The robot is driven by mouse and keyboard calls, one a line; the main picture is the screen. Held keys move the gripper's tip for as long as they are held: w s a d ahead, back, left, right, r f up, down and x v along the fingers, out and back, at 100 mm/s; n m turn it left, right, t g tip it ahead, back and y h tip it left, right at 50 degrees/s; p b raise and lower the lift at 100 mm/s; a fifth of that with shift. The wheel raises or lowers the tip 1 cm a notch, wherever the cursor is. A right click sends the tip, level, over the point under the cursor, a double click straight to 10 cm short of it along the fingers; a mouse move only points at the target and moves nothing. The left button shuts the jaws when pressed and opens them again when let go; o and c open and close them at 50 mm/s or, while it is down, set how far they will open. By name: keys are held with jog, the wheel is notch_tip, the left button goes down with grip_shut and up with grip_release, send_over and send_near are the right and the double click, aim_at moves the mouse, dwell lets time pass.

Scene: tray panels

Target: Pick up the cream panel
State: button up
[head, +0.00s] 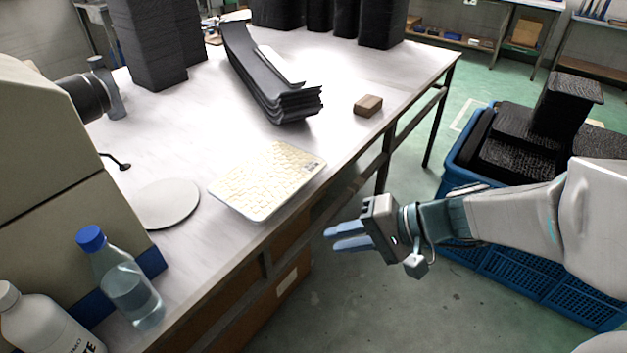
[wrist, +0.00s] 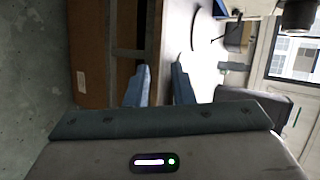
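The cream panel (head: 267,178) lies flat on the white table near its front edge. It looks like a keyboard, with cream key-like blocks in a pale frame and a small grey patch at its far right corner. My gripper (head: 342,237) is off the table's front edge, to the right of the panel and apart from it. In the wrist view its two blue fingers (wrist: 160,80) are spread with nothing between them. I cannot make out the panel in the wrist view.
A stack of dark curved panels (head: 270,85) and a brown block (head: 368,105) lie beyond the panel. A round grey disc (head: 169,204), a blue-capped bottle (head: 124,283) and a white bottle (head: 42,322) stand left. A blue crate (head: 500,268) of black parts is beneath my arm.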

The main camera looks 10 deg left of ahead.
jog(key=w+a+f+m+t+y+b, duration=0.1)
jog(key=w+a+f+t+y+b, duration=0.15)
jog(key=w+f+b, duration=0.2)
jog(key=m+t+y+b, duration=0.2)
jog(key=m+t+b, duration=0.1)
jog(key=t, duration=0.2)
send_near(299, 189)
jog(key=shift+g, duration=0.25)
jog(key=x, duration=0.2)
jog(key=p+x, duration=0.1)
jog(key=x, duration=0.4)
jog(key=shift+w+a+f, duration=0.2)
jog(key=shift+a+f, duration=0.1)
jog(key=shift+f, duration=0.05)
jog(key=shift+r+b+x, duration=0.2)
jog(key=shift+b+x, duration=0.15)
jog(key=shift+x, duration=0.6)
grip_shut()
jog(key=shift+r, duration=0.15)
